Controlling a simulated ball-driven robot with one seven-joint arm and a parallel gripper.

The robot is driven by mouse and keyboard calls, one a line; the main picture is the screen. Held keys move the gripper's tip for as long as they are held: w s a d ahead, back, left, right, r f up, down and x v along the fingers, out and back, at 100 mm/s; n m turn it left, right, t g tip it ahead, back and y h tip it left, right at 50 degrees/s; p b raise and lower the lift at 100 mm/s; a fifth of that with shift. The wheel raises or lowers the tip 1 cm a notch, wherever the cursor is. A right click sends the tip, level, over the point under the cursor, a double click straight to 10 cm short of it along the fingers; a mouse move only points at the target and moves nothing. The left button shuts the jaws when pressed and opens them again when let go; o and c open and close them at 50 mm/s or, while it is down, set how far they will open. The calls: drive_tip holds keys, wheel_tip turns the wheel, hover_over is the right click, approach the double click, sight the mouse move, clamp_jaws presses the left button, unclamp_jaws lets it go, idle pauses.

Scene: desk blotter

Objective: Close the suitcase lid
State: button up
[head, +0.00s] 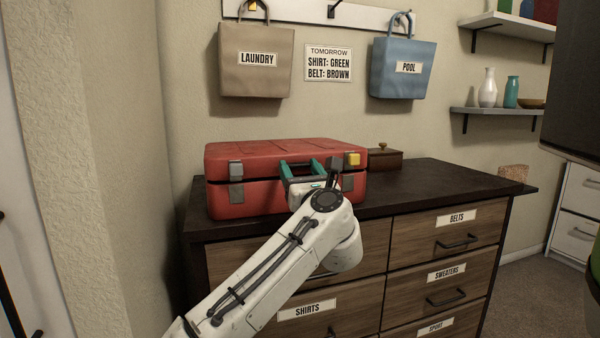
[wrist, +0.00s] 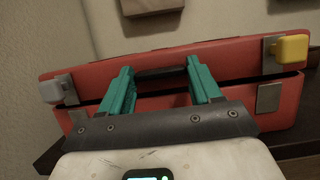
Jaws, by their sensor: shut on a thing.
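The red suitcase (head: 265,203) stands on the dark dresser top. Its lid (head: 262,154) is low over the base, with a narrow dark gap along the front that also shows in the wrist view. My gripper (head: 299,167) is at the front of the lid. In the wrist view its two teal fingers (wrist: 160,68) stand at either end of the dark handle (wrist: 160,73), shut on it. A grey latch (wrist: 55,90) is at the lid's left and a yellow-faced latch (wrist: 287,48) at its right. My arm hides part of the suitcase's front right.
A small brown box (head: 384,159) stands behind the suitcase's right side. A laundry bag (head: 256,75) and a pool bag (head: 403,80) hang above.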

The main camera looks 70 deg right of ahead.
drive_tip(key=shift+f+b, duration=0.5)
drive_tip(key=shift+f, duration=0.55)
drive_tip(key=o, duration=1.2)
drive_tip(key=shift+w, duration=0.1)
drive_tip(key=o, duration=0.3)
drive_tip(key=shift+r, duration=0.2)
